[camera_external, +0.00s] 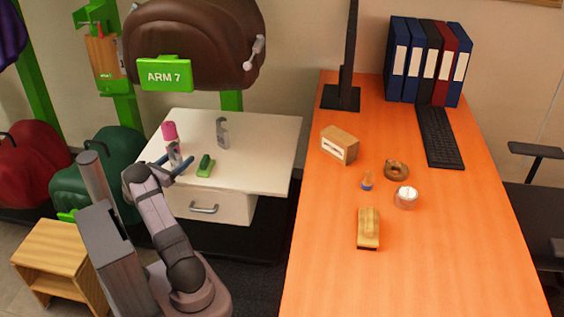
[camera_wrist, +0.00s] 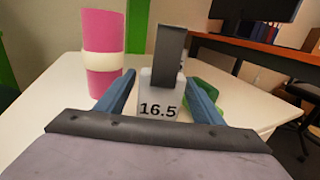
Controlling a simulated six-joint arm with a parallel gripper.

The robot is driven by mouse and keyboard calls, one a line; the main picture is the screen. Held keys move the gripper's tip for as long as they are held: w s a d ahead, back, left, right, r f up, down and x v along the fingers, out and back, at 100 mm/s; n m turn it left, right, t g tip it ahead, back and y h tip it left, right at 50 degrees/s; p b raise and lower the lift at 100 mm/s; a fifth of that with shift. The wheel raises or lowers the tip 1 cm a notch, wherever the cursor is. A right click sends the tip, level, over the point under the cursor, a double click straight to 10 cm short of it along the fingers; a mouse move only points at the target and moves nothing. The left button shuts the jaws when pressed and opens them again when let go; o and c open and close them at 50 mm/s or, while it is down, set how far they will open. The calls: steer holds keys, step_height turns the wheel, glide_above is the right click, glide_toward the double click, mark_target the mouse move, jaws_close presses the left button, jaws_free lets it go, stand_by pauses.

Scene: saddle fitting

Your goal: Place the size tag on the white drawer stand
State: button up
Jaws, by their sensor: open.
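The size tag (camera_wrist: 158,100), a pale block marked "16.5", stands upright on the white drawer stand (camera_external: 265,140). A dark grey upright piece rises at its top; whether it is one part with the tag, I cannot tell. The tag also shows near the stand's left side in the external view (camera_external: 174,152). My gripper (camera_wrist: 158,80) is open, with one blue finger on each side of the tag. Contact is not clear. In the external view my gripper (camera_external: 178,161) is low over the stand's left front, partly covering the tag's base.
A pink and white roll (camera_wrist: 102,50) stands left of the tag. A green tool (camera_external: 205,166) lies to its right, and a grey metal piece (camera_external: 222,133) stands farther back. The stand's right side is clear. A brown saddle (camera_external: 195,45) hangs behind; an orange desk (camera_external: 420,240) stands right.

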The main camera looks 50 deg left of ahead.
steer(key=p+v, duration=0.1)
steer(key=v, duration=0.9)
